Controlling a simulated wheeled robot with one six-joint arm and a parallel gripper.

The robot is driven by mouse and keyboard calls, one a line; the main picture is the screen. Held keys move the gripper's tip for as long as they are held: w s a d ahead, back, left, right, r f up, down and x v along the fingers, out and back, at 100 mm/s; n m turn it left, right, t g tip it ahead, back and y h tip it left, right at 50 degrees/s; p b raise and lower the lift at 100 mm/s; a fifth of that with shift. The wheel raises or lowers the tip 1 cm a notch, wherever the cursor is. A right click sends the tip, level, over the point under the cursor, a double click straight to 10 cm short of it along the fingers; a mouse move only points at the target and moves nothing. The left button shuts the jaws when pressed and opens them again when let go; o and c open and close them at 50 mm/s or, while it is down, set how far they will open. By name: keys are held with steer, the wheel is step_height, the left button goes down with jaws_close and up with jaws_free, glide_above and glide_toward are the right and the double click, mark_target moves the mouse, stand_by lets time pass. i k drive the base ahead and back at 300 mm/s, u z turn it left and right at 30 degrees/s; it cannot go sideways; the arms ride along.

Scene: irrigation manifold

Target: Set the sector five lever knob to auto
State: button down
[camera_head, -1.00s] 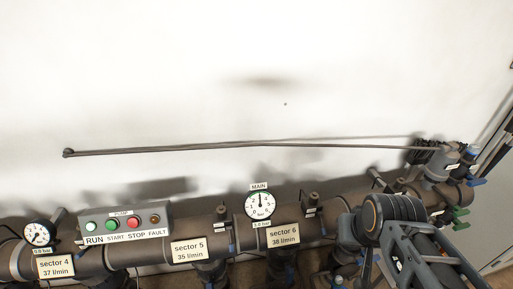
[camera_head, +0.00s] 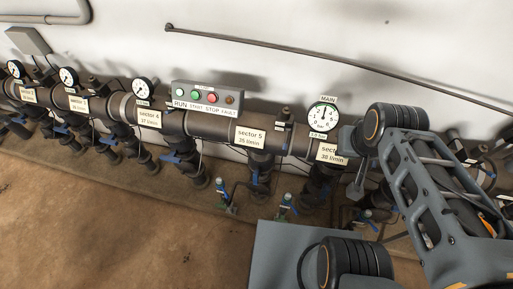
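The sector 5 label (camera_head: 250,137), reading about 35 l/min, hangs on the dark main pipe, right of the pump box. Below it a dark branch pipe (camera_head: 260,165) drops toward the floor, with a small blue handle (camera_head: 255,179) on it. Small valve assemblies with blue tops stand low on either side, one on the left (camera_head: 221,186) and one on the right (camera_head: 287,198). I cannot make out which part is the lever knob or its setting. My arm fills the right side; its fingers do not show.
A grey pump box (camera_head: 207,95) with buttons sits on the pipe. The main gauge (camera_head: 323,116) and sector 6 label (camera_head: 331,153) are to its right. The sector 4 label (camera_head: 149,118) is to the left. The brown floor (camera_head: 120,225) is clear at lower left.

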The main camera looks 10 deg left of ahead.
mark_target(287, 129)
steer(key=u, duration=2.9)
steer(key=i, duration=3.5)
steer(key=z, duration=5.05)
